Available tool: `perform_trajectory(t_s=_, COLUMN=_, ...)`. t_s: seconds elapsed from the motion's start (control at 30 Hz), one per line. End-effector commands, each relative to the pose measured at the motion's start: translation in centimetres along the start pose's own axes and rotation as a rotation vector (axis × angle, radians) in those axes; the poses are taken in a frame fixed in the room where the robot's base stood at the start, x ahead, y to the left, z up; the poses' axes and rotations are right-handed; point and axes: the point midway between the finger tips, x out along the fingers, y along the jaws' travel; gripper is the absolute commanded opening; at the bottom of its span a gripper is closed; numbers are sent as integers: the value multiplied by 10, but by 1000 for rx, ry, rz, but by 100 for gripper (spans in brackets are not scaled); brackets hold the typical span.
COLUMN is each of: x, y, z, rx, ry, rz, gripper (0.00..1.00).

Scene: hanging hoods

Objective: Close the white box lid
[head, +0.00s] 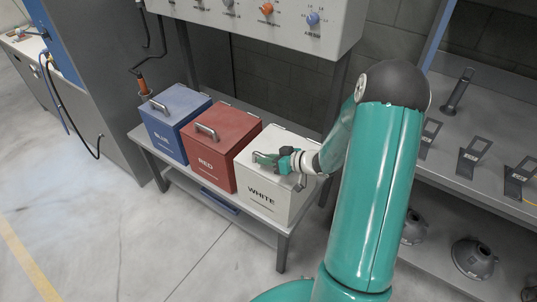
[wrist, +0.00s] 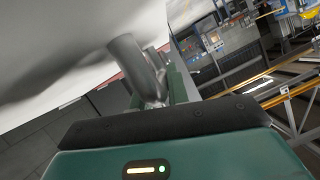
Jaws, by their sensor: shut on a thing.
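The white box (head: 262,193) stands at the right end of a row of three boxes on a grey table, with "WHITE" on its front. Its lid (head: 285,141) lies flat on the box and looks closed in the head view. My gripper (head: 266,159) is at the front part of the lid, over its handle. In the wrist view my gripper (wrist: 163,98) is shut on the metal handle (wrist: 138,68) of the lid, and the pale lid surface (wrist: 60,50) fills the upper left. My wrist hides part of the lid and handle in the head view.
The red box (head: 222,145) stands just left of the white one, and the blue box (head: 173,117) left of that. A control panel (head: 275,18) with knobs hangs above the table. A shelf (head: 500,120) with black stands is on the right. The floor in front is clear.

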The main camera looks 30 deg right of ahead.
Motion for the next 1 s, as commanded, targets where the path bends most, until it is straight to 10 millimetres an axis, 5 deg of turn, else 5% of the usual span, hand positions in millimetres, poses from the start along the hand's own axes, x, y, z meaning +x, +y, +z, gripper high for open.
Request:
perform_trajectory(t_s=0.53, x=1, y=1, z=11, rx=9, ry=-7, rz=3, gripper=0)
perform_trajectory(t_s=0.57, x=1, y=1, z=11, rx=9, ry=-8, rz=3, gripper=20)
perform_trajectory(t_s=0.67, x=1, y=1, z=10, rx=8, ry=-6, rz=3, gripper=38)
perform_trajectory(t_s=1.0, x=-3, y=0, z=8, rx=3, ry=-1, rz=2, gripper=38)
